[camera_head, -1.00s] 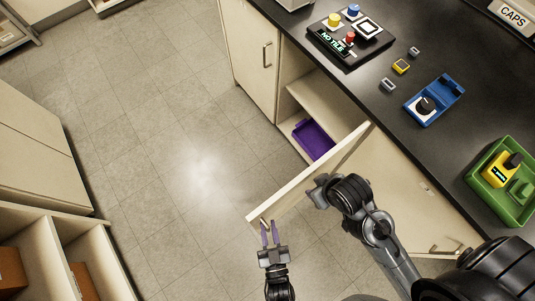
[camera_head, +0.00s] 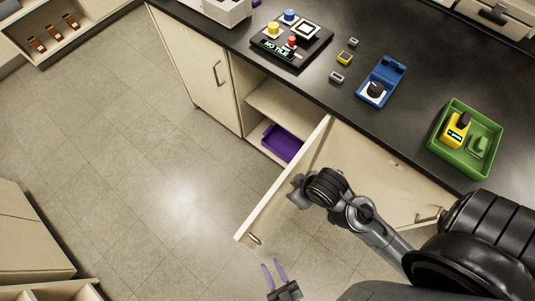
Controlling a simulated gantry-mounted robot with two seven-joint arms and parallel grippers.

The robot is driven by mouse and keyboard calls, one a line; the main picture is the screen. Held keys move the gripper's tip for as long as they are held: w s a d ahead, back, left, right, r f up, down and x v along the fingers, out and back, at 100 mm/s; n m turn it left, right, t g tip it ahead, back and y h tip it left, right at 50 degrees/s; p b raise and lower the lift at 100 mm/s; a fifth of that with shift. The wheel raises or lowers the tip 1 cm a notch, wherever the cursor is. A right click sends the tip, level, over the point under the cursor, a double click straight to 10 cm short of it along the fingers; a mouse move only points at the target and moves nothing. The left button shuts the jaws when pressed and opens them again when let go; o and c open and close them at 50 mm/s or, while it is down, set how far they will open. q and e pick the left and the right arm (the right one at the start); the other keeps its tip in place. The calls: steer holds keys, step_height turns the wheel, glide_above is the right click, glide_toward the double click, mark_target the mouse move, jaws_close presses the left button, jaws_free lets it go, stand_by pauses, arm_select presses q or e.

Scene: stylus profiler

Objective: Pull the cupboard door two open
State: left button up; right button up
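A cream cupboard door (camera_head: 275,198) stands swung well out from the cabinet front, its free end toward the lower left. Its handle (camera_head: 256,239) shows near that end. The opened cupboard (camera_head: 275,105) has a shelf and a purple tray (camera_head: 283,143) inside. My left gripper (camera_head: 273,264) is at the bottom edge, its purple fingers apart and empty, clear of the door's free end and handle. My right arm comes in from the right. Its grey end (camera_head: 298,190) is beside the door's face; its fingers are hidden, and I cannot tell whether it touches the door.
A shut door (camera_head: 205,80) is to the left and another (camera_head: 370,175) to the right. The black counter (camera_head: 400,130) carries a button panel (camera_head: 290,40), a blue device (camera_head: 381,82) and a green tray (camera_head: 464,140). The tiled floor (camera_head: 150,170) left of the door is clear.

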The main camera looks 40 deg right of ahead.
arm_select(q)
steer(key=shift+v, duration=1)
